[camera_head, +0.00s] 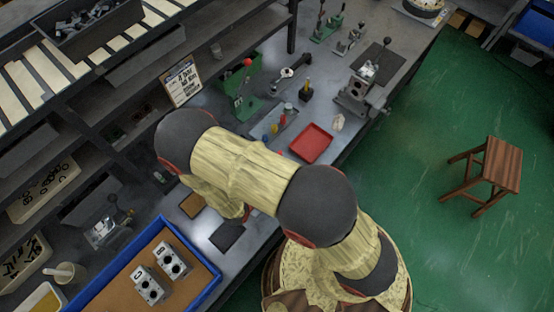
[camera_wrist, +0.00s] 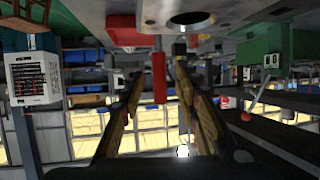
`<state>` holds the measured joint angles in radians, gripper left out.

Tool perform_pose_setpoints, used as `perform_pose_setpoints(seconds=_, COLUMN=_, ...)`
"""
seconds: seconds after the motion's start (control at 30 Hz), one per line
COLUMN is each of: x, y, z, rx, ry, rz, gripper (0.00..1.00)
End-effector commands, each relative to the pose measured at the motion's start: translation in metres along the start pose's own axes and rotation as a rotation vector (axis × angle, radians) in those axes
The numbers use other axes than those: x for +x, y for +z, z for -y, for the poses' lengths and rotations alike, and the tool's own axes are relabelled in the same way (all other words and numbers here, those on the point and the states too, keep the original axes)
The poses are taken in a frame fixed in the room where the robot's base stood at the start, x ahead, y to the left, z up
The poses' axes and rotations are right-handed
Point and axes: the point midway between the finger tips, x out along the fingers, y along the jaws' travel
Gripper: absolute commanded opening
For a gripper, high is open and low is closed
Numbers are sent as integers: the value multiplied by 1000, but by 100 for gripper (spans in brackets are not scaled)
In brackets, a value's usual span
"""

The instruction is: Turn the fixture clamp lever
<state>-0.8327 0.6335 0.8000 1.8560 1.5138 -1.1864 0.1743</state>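In the head view my arm hides the fingers. The fixture is not clearly visible in the wrist view.
Toggle clamps (camera_head: 328,28) stand at the far end. A wooden stool (camera_head: 490,165) is on the green floor.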

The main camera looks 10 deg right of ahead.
Motion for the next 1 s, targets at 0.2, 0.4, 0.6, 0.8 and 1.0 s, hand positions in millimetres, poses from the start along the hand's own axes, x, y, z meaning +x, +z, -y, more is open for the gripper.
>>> perform_pose_setpoints(seconds=0.2, x=-40, y=0, z=2, rx=-1, ry=-7, rz=0, gripper=32)
perform_pose_setpoints(seconds=0.4, x=-75, y=0, z=1, rx=0, ry=-5, rz=0, gripper=32)
perform_pose_setpoints(seconds=0.6, x=-98, y=1, z=1, rx=-2, ry=-3, rz=0, gripper=32)
perform_pose_setpoints(seconds=0.8, x=-106, y=1, z=0, rx=-1, ry=-1, rz=1, gripper=32)
perform_pose_setpoints(seconds=1.0, x=-106, y=0, z=0, rx=-1, ry=0, rz=0, gripper=32)
